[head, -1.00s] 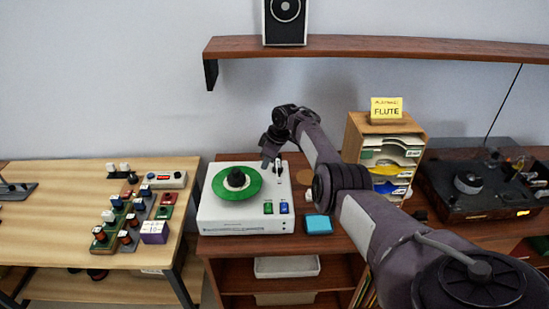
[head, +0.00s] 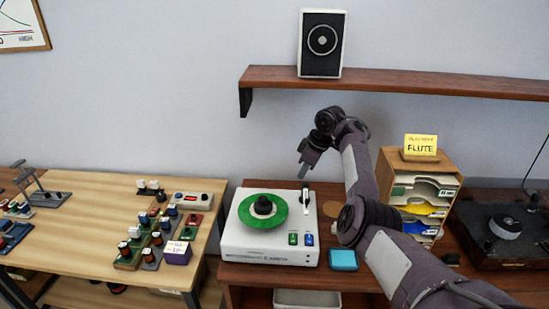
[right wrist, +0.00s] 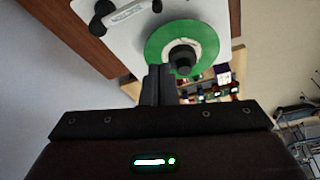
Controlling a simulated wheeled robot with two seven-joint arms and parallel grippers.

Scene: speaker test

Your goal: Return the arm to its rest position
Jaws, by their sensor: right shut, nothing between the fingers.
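My right arm comes in from the lower right in the head view. Its gripper (head: 305,170) hangs in the air above the back right part of a white record player (head: 270,246) with a green disc (head: 284,213). The gripper is shut and holds nothing. In the right wrist view the shut fingers (right wrist: 158,84) show in front of the player, with the green disc (right wrist: 157,45) beyond them. A dark knob stands at the disc's centre. My left gripper is not in view.
A speaker (head: 321,60) stands on a wall shelf (head: 400,83) above the arm. A paper sorter (head: 383,165) with a FLUTE sign (head: 420,145) and a dark turntable (head: 490,255) stand right. A wooden table (head: 95,190) with several coloured blocks is left. A cyan block (head: 343,260) lies beside the player.

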